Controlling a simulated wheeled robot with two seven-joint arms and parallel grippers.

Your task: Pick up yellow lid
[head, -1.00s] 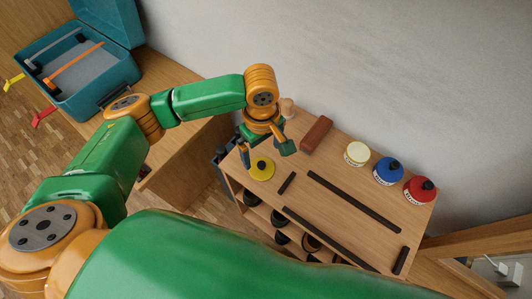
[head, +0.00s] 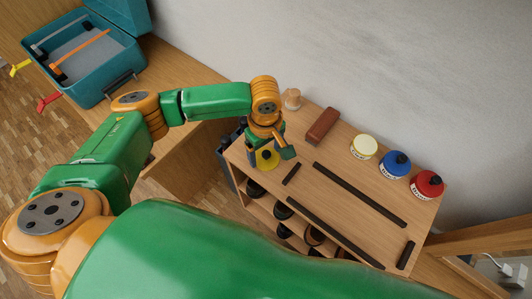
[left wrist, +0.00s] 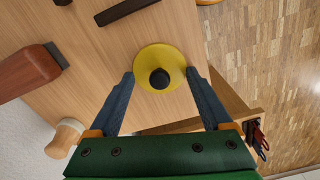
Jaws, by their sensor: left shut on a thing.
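The yellow lid (head: 267,162) is a round disc with a black knob, at the left end of the wooden shelf unit's top. In the left wrist view the yellow lid (left wrist: 160,55) sits between the two blue-grey fingers. My left gripper (head: 268,155) is over it, shut on its opposite rim sides; the fingers also show in the left wrist view (left wrist: 160,78). I cannot tell whether the lid still touches the wood. In the head view the gripper hides part of the lid. My right gripper is not in view.
On the shelf top (head: 340,208) are a brown block (head: 322,126), a small wooden knob-like piece (head: 292,99), a pale-topped jar (head: 363,147), a blue jar (head: 395,166), a red jar (head: 427,184) and dark strips. A teal toolbox (head: 95,60) stands open at the upper left. The wall borders the back.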

